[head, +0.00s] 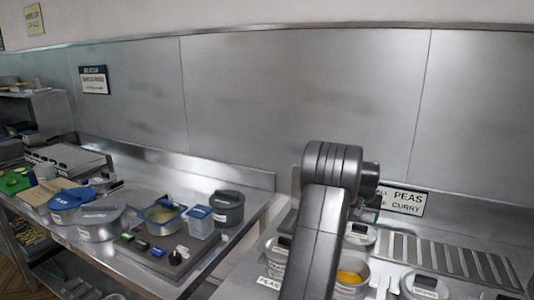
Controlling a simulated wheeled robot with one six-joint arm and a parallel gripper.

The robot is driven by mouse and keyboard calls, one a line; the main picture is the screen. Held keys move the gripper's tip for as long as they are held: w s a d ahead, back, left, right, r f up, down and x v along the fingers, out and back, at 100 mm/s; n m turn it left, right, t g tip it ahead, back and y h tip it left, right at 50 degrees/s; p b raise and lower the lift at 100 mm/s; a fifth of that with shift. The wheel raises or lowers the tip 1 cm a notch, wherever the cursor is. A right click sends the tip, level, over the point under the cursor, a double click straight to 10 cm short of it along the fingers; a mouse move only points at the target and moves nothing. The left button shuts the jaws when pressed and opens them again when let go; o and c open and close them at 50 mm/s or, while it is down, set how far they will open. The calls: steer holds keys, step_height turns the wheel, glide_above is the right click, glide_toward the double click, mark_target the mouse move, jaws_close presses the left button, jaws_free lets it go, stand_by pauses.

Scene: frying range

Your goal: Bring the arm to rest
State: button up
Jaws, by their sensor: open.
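My arm (328,215) rises from the bottom edge right of centre in the head view. A thick dark grey joint shows at its top, in front of the steel back wall. The arm covers part of the range behind it. I cannot see my gripper or its fingertips in this view. The arm touches nothing that I can make out.
The left steel counter holds a lidded grey pot (100,219), a blue-lidded pot (72,198), a clear blue-lidded box (200,222) and a dark pot (228,208). Right of my arm are a pan with yellow contents (350,280), a slatted rack (440,256) and a sign (404,200).

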mark_target(360, 226)
step_height(360, 226, down, 3)
steer(key=shift+r, duration=0.1)
steer(key=b+v, duration=0.1)
steer(key=v, duration=1)
steer(key=p+x, duration=0.1)
steer(key=x, duration=1.1)
steer(key=shift+s+a, duration=0.1)
steer(key=shift+s, duration=0.05)
step_height(360, 226, up, 11)
steer(key=s+a+r+b, duration=0.1)
steer(key=s+a, duration=0.3)
steer(key=s, duration=0.5)
steer(key=s+a+r, duration=0.3)
steer(key=s+a, duration=0.2)
steer(key=s, duration=0.4)
steer(key=shift+s+b, duration=0.3)
steer(key=shift+b, duration=0.05)
